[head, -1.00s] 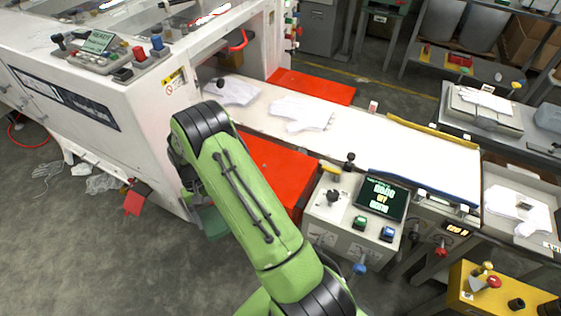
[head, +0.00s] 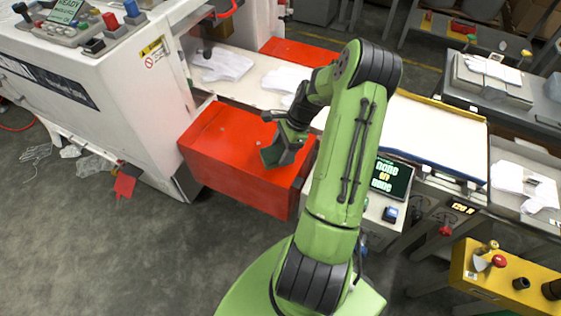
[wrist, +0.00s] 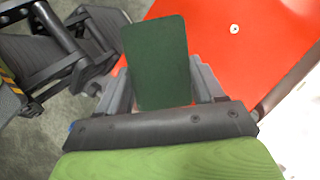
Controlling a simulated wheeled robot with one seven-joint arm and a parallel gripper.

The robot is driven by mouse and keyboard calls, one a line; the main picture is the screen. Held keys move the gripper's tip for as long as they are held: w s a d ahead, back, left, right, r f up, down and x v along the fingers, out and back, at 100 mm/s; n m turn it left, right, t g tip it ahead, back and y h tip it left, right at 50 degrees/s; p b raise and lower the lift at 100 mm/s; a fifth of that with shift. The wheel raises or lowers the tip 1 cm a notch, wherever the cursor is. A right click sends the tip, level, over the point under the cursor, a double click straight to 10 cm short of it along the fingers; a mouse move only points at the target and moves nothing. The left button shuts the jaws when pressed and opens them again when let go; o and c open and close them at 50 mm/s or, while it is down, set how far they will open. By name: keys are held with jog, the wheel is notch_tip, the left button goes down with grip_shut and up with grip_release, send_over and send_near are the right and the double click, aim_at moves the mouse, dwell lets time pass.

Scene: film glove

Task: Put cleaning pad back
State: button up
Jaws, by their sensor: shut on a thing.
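The cleaning pad (wrist: 158,62) is a dark green flat rectangle in the wrist view, held between the jaws of my gripper. In the head view the pad (head: 271,155) shows small and dark green at the end of my gripper (head: 282,153). My gripper is shut on it. The pad is over or in front of the red box (head: 225,150) beside the white machine; I cannot tell whether it touches the box. In the wrist view the red surface (wrist: 225,60) lies behind the pad.
The white machine (head: 125,95) stands left. A conveyor with white gloves (head: 222,65) runs behind my gripper. A control box with a screen (head: 391,177) stands right of the red box, partly behind my arm. Grey floor (head: 110,240) is free at the lower left.

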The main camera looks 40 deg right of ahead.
jog(key=shift+f+b, duration=0.45)
jog(key=shift+f, duration=1.9)
jog(key=o, duration=1)
